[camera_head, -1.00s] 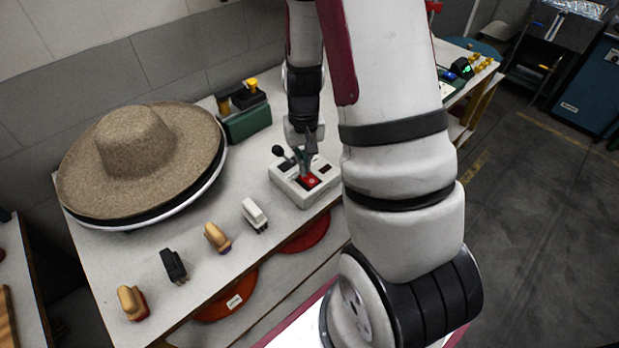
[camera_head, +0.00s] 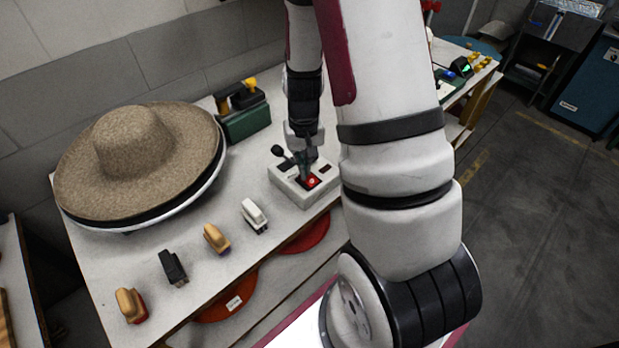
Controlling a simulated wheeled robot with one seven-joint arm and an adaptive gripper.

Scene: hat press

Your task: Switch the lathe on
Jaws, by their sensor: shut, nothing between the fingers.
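A cream control box (camera_head: 292,190) stands near the front right of the white table. It carries a red switch (camera_head: 312,182), a black ball-ended lever (camera_head: 279,151) and a small dark red part at its right. My gripper (camera_head: 304,177) points down over the box, shut and empty, with its tips at or just beside the red switch. I cannot tell whether they touch it. The red switch shows a bright spot. The lathe with the hat (camera_head: 130,160) is at the left: a tan wide-brimmed hat sits on a dark and white round base.
Several brushes line the table front, among them a white one (camera_head: 254,215) and a black one (camera_head: 173,266). A green box (camera_head: 246,122) with yellow and black parts stands behind. Red discs lie on the shelf below. My arm fills the middle right.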

